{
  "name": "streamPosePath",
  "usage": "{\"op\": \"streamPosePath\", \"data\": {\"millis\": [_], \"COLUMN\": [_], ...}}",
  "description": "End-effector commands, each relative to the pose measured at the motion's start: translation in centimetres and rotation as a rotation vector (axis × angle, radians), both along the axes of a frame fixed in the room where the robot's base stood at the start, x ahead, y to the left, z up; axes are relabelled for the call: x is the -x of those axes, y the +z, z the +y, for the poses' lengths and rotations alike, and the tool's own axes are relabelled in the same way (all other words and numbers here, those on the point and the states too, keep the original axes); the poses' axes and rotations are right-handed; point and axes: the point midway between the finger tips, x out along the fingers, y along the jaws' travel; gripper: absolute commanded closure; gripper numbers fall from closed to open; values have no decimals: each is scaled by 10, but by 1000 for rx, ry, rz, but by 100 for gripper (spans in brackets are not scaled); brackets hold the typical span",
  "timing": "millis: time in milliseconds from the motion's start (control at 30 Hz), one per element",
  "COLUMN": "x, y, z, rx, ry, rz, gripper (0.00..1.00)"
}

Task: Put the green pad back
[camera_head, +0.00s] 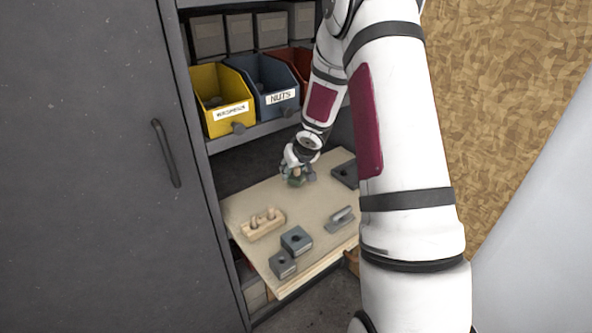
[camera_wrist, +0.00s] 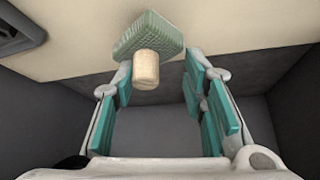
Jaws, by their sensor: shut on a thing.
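The green pad (camera_wrist: 148,30) has a ridged face and a pale wooden knob (camera_wrist: 146,70). I cannot tell whether the pad touches the board.
The pale board (camera_head: 240,206) sticks out of a dark cabinet. It holds a wooden peg block (camera_head: 263,223), grey blocks (camera_head: 296,239) and a grey handled tool (camera_head: 341,218). Yellow (camera_head: 221,96) and blue bins (camera_head: 270,82) stand on the shelf above. A cabinet door (camera_head: 90,170) is at left.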

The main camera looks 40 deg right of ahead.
Motion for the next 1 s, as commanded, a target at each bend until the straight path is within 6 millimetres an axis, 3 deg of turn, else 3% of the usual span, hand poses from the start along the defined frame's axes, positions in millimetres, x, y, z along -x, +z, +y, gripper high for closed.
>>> {"op": "streamPosePath", "data": {"millis": [533,1000], "x": [-22,-27], "y": [-25,-30], "z": [1,1], "rx": [-1,0], "ry": [1,0], "rz": [0,-1], "gripper": [84,84]}}
